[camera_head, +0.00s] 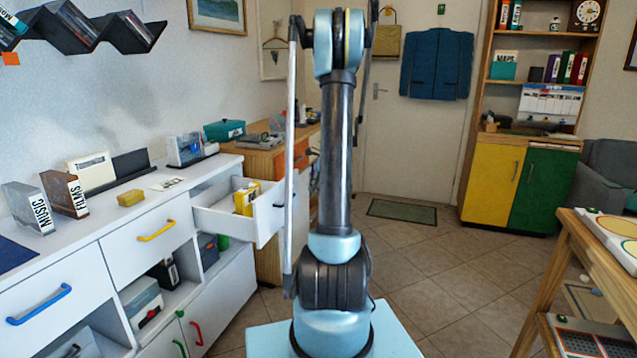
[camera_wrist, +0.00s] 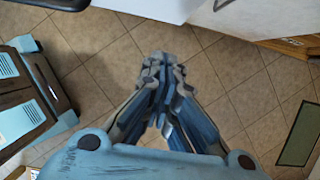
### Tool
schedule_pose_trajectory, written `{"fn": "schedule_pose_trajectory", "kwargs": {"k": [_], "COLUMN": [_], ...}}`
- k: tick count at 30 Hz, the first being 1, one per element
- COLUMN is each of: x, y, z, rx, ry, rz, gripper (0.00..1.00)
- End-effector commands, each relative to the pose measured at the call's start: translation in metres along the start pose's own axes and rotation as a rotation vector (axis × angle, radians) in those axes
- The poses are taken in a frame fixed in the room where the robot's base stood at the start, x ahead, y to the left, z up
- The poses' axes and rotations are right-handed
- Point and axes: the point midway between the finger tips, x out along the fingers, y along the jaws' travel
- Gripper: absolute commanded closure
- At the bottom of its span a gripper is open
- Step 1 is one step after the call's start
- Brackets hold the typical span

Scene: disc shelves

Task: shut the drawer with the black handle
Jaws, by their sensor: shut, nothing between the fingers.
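A white drawer (camera_head: 270,217) stands pulled out from the white cabinet in the head view, with a yellow box (camera_head: 246,198) inside. In the wrist view my gripper (camera_wrist: 164,68) is shut and empty above the tiled floor. A white surface (camera_wrist: 160,8) lies beyond the fingertips, apart from them. My gripper is not visible in the head view.
The cabinet (camera_head: 120,200) has closed drawers with a blue handle (camera_head: 40,305) and a yellow handle (camera_head: 157,232). A wooden table (camera_head: 575,245) stands at the right. The tiled floor (camera_head: 430,260) between is mostly clear, with a green mat (camera_head: 402,211) by the door.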

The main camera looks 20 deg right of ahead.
Motion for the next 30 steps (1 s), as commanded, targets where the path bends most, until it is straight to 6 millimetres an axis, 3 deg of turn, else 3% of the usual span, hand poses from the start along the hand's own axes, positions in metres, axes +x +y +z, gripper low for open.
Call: {"fn": "schedule_pose_trajectory", "kwargs": {"k": [6,15,30], "x": [0.034,0.043,0.044], "y": [0.0,0.0,-0.001], "z": [0.006,0.034,0.037], "rx": [-0.004,-0.002,-0.001], "ry": [0.0,0.0,0.0], "rz": [0.001,0.0,-0.001], "gripper": [1.0,1.0,1.0]}}
